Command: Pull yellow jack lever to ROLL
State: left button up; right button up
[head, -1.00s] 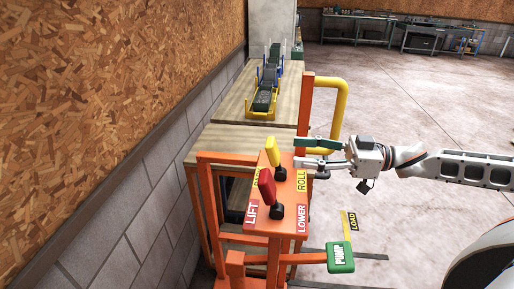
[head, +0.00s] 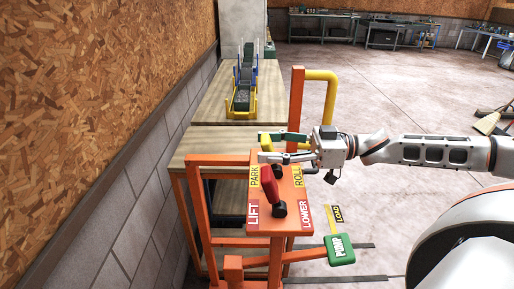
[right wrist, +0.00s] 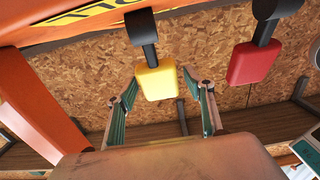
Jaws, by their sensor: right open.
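The orange control panel (head: 288,222) carries LIFT, LOWER, PARK and ROLL labels. The yellow jack lever (head: 264,138) shows only in part in the head view, by the fingertips of my right gripper (head: 266,147). In the right wrist view the yellow lever's block-shaped handle (right wrist: 157,80) sits between the two spread fingers, with a gap on each side. My right gripper is open and reaches over the panel's far end, with PARK on the left and ROLL (head: 297,175) on the right. My left gripper is out of view.
A red lever (head: 269,186) stands nearer on the same panel, close beside. A green PUMP pedal (head: 340,249) sits at lower right. An orange post (head: 296,100) with a yellow bent bar (head: 330,95) rises behind the gripper. A wooden table (head: 215,98) stands beyond.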

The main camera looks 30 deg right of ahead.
jog(key=shift+w+a, duration=0.2)
jog(key=shift+a, duration=0.05)
jog(key=shift+s+d, duration=0.1)
jog(key=c, duration=0.3)
grip_shut()
